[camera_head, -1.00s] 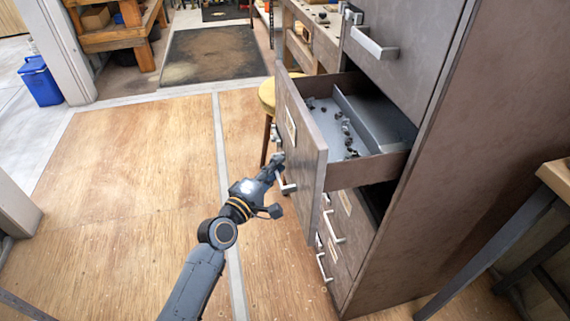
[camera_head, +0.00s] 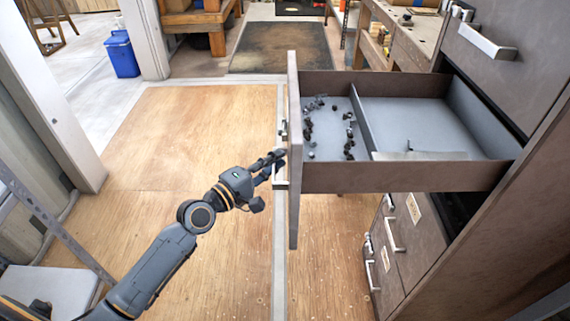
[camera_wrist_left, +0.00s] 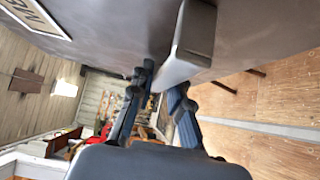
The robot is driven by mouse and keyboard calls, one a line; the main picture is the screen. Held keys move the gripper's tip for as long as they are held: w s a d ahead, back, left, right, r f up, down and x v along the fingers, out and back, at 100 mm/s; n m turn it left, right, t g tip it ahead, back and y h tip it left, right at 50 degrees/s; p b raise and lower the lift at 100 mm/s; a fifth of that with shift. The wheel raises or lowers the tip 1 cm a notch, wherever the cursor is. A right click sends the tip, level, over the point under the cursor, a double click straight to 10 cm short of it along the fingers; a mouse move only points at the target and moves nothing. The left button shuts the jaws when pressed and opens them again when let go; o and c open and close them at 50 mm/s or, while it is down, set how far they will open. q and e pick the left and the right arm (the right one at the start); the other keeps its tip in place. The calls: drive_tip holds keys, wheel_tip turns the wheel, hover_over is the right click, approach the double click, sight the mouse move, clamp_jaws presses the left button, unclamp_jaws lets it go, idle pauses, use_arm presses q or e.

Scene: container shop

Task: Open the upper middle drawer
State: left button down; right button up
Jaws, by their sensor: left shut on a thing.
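The open drawer (camera_head: 405,178) slides far out of the brown cabinet toward the left in the head view. Its front panel (camera_head: 293,215) stands upright, seen nearly edge-on. A grey tray inside holds several small dark pieces (camera_head: 349,135) left of a divider. My left gripper (camera_head: 274,160) is at the outer side of the front panel, shut on the drawer handle (camera_head: 280,182). In the left wrist view the handle (camera_wrist_left: 192,40) sits at the fingers (camera_wrist_left: 160,90); the exact contact is partly hidden. My right gripper is out of view.
A closed drawer with a handle (camera_head: 487,42) is above; lower drawers (camera_head: 402,240) are below. A workbench (camera_head: 405,40) stands behind. A blue bin (camera_head: 122,55) stands near a white post at the back left. The wooden floor (camera_head: 190,130) left of the drawer is clear.

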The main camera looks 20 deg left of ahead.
use_arm(q)
drive_tip(key=shift+a+f, duration=0.1)
idle(0.3)
drive_tip(key=c, duration=1.2)
unclamp_jaws()
drive_tip(key=shift+v, duration=6.05)
